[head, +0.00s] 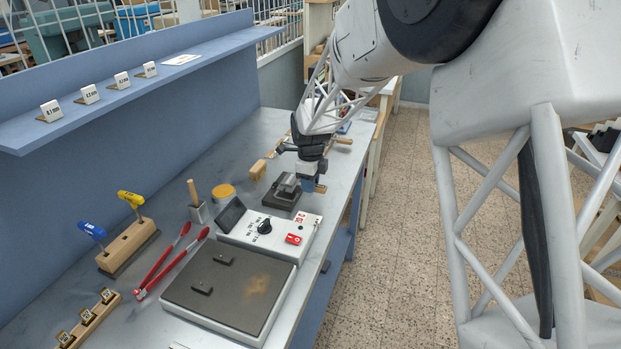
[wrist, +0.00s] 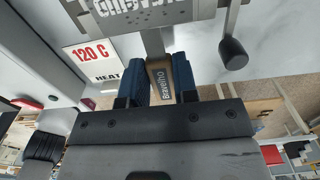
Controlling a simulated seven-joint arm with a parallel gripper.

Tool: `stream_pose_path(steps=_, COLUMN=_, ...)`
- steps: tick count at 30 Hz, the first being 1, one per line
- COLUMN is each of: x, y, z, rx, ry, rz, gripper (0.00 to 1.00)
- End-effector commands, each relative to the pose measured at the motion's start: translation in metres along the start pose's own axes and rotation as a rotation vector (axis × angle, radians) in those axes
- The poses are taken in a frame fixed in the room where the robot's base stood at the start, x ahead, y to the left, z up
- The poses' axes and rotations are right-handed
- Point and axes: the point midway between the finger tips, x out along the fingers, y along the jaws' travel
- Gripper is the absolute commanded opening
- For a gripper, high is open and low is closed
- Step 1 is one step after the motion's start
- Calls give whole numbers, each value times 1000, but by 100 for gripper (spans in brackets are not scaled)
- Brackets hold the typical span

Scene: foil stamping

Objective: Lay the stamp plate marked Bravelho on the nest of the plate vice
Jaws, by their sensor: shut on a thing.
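My gripper (wrist: 160,88) has blue fingers shut on the tan grip of the stamp plate (wrist: 159,78), whose label reads Bravelho. In the wrist view, a grey metal face with raised, reversed letters (wrist: 140,12) lies beyond the fingertips, cut off by the top edge. In the head view, my gripper (head: 308,184) is just right of the plate vice (head: 287,192), a grey block on a dark base. The tan grip (head: 320,188) shows at the fingers. My gripper hides part of the vice. I cannot tell whether the plate touches the nest.
A white control box (head: 270,232) with a knob and red switch stands in front of the vice, beside a dark hot plate (head: 228,290). The bench's right edge is close.

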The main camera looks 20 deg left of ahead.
Motion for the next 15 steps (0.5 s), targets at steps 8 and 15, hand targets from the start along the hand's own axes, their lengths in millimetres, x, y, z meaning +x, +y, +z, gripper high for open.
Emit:
stream_pose_path(steps=8, x=13, y=0, z=0, rx=0, ry=-1, rz=-2, gripper=0)
stream_pose_path(steps=15, x=20, y=0, z=0, rx=0, ry=-1, rz=-1, gripper=0)
